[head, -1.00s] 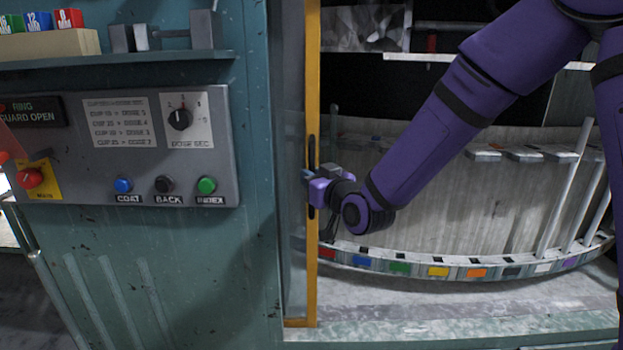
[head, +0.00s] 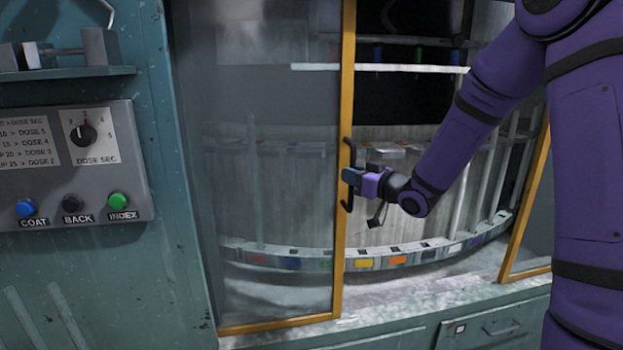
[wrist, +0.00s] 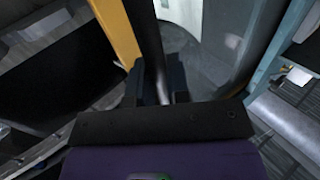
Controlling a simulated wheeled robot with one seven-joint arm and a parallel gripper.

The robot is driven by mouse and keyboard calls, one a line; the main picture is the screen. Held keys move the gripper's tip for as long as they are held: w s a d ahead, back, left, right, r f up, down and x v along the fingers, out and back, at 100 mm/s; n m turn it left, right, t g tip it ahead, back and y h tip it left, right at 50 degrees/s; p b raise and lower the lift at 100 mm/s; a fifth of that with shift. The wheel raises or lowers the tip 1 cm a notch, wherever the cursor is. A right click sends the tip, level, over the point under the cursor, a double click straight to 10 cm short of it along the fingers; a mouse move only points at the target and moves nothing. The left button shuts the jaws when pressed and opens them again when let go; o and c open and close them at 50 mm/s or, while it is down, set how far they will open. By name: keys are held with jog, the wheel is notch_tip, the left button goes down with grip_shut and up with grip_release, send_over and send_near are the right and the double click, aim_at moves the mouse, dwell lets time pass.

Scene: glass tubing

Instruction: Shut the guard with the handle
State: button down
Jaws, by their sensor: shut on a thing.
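The guard is a sliding clear panel (head: 275,180) with a yellow frame, covering the left part of the machine's opening in the head view. Its black upright handle (head: 349,160) is on the yellow edge post. My gripper (head: 352,178) is at the handle's middle and shut on it. In the wrist view my two dark fingers (wrist: 160,85) are close beside the yellow post (wrist: 115,32). The fingers hide part of the handle, and the grip itself is hard to see there. The opening to the right of the post is uncovered.
A second yellow frame post (head: 527,205) stands at the right side of the opening. Behind the guard is a curved ring (head: 370,262) with coloured tags and upright rods. A control panel (head: 75,165) with buttons and a dial is at left.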

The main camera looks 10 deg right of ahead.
jog(key=s+d, duration=0.1)
jog(key=d, duration=3.3)
jog(key=shift+d, duration=0.35)
jog(key=shift+s+r, duration=0.1)
jog(key=c, duration=1.1)
grip_release()
jog(key=shift+d, duration=0.1)
jog(key=v, duration=1)
jog(key=shift+s+d, duration=0.2)
jog(key=shift+s, duration=0.1)
